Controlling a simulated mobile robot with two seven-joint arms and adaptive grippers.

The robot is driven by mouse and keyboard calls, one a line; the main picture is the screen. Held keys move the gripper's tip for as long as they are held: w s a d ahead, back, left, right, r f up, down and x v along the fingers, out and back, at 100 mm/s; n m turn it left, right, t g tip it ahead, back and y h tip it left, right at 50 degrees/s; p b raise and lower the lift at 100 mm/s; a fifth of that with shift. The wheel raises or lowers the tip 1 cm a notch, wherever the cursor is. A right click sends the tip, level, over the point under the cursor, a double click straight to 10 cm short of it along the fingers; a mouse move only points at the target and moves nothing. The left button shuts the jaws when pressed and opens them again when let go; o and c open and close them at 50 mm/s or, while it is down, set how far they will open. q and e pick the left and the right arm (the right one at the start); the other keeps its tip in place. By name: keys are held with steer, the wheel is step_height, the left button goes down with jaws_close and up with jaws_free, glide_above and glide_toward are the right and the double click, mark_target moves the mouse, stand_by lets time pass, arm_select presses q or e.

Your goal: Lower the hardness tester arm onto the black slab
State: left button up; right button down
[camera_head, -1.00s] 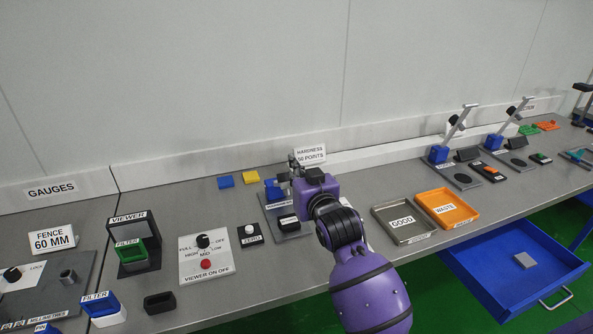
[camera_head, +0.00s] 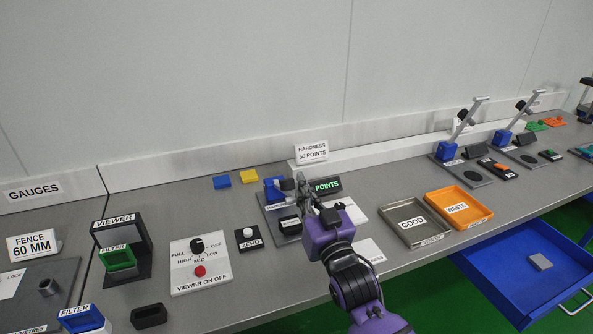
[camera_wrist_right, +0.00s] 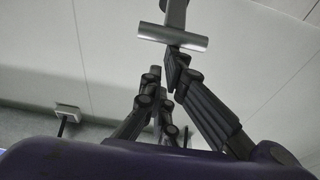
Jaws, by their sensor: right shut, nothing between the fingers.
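The hardness tester has a blue block (camera_head: 272,190) on a grey base below the sign "HARDNESS 50 POINTS" (camera_head: 311,152). A black piece (camera_head: 290,224), probably the slab, lies at the front of this base. The tester arm is largely hidden behind my right gripper (camera_head: 303,184) in the head view. My right gripper is shut and empty, close to the tester. In the right wrist view, its fingers (camera_wrist_right: 167,78) are near a metal crossbar (camera_wrist_right: 172,38), likely the tester arm's handle; I cannot tell whether they touch. My left gripper is not in view.
A green-lettered display (camera_head: 327,185) stands just right of my gripper. A zero button (camera_head: 249,238) and viewer panel (camera_head: 200,265) are on the left. The GOOD tray (camera_head: 412,223) and orange WASTE tray (camera_head: 458,208) lie to the right. Two similar devices with raised arms stand farther right.

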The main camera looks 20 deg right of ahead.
steer(key=s+f+b, duration=0.2)
steer(key=s+f, duration=0.1)
steer(key=f, duration=0.5)
steer(key=shift+s+f, duration=0.25)
steer(key=shift+f, duration=0.15)
steer(key=shift+d, duration=0.1)
steer(key=shift+r, duration=0.1)
